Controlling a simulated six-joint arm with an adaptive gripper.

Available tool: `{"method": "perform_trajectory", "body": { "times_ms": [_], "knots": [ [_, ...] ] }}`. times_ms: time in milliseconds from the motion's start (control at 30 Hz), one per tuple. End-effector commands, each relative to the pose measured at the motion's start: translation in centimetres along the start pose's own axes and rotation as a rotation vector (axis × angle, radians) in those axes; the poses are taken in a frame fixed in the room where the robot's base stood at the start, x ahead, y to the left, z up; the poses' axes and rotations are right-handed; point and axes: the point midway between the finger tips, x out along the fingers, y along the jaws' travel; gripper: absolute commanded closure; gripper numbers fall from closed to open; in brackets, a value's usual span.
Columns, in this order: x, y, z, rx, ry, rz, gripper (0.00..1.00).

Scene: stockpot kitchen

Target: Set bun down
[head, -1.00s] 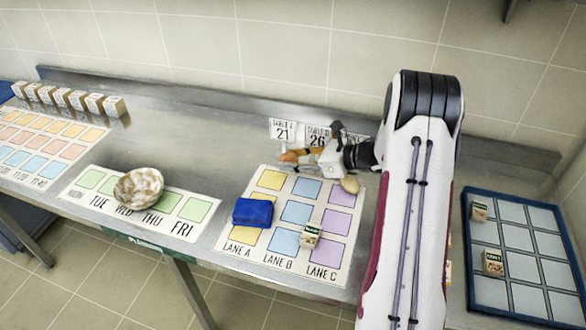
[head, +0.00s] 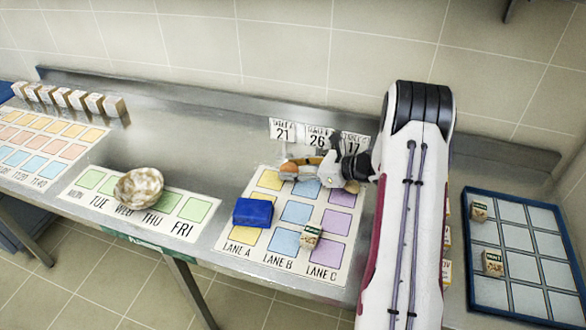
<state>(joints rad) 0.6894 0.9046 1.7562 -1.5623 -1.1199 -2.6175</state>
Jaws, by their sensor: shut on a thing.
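My gripper (head: 300,167) reaches in from the right and points left over the far edge of the lane mat (head: 233,250). It is shut on a small rounded orange-brown bun (head: 289,168) at its fingertips. The bun shows near the far yellow and blue squares of lanes A and B; I cannot tell whether it touches the mat. The gripper hides part of the bun and of the far row. A beige rounded thing (head: 351,186) shows just below the gripper's wrist, by the far purple square of lane C.
A blue block (head: 253,212) lies in lane A, and a small carton (head: 310,237) stands between lanes B and C. Number cards (head: 283,130) stand behind the mat. A patterned bowl (head: 138,187) sits on the day mat at left. A blue tray (head: 510,292) lies at right.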

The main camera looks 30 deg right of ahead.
Motion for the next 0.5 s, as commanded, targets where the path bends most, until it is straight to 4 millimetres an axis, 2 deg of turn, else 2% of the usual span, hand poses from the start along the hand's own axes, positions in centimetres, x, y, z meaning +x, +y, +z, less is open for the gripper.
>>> {"method": "perform_trajectory", "body": {
  "times_ms": [133, 167, 200, 233, 500],
  "knots": [
    [0.11, 0.00, -0.25, 0.001, 0.000, 0.000, 0.82],
    [0.11, 0.00, -0.27, 0.001, 0.000, 0.000, 0.60],
    [0.10, 0.00, -0.25, 0.000, 0.000, 0.000, 0.49],
    [0.10, -0.01, -0.24, 0.000, 0.000, 0.000, 0.45],
    [0.10, 0.00, -0.23, 0.000, 0.000, 0.000, 0.45]
  ]
}}
